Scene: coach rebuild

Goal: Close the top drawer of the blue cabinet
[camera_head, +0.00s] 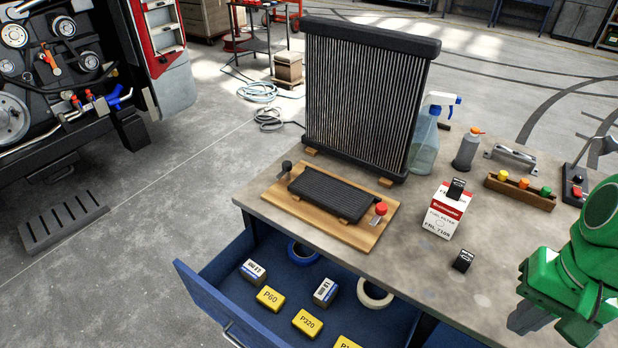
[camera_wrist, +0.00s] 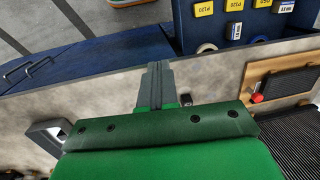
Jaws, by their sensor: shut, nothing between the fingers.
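The top drawer (camera_head: 207,296) of the blue cabinet stands pulled out below the worktop. Its front panel and part of a metal handle (camera_head: 233,335) show at the bottom of the head view. The open drawer also shows at the upper right of the wrist view (camera_wrist: 186,28). My gripper (camera_head: 524,318) is at the lower right of the head view, over the right part of the worktop and apart from the drawer. In the wrist view its grey fingers (camera_wrist: 154,80) are together and empty, pointing towards the worktop's front edge. The near part of the drawer is cut off in the head view.
The drawer holds yellow boxes (camera_head: 270,298), white-blue boxes and tape rolls (camera_head: 375,294). On the worktop (camera_head: 400,262) stand a radiator (camera_head: 365,90), a wooden board (camera_head: 345,232), a filter box (camera_head: 445,212) and bottles. Other cabinet handles (camera_wrist: 38,66) show in the wrist view.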

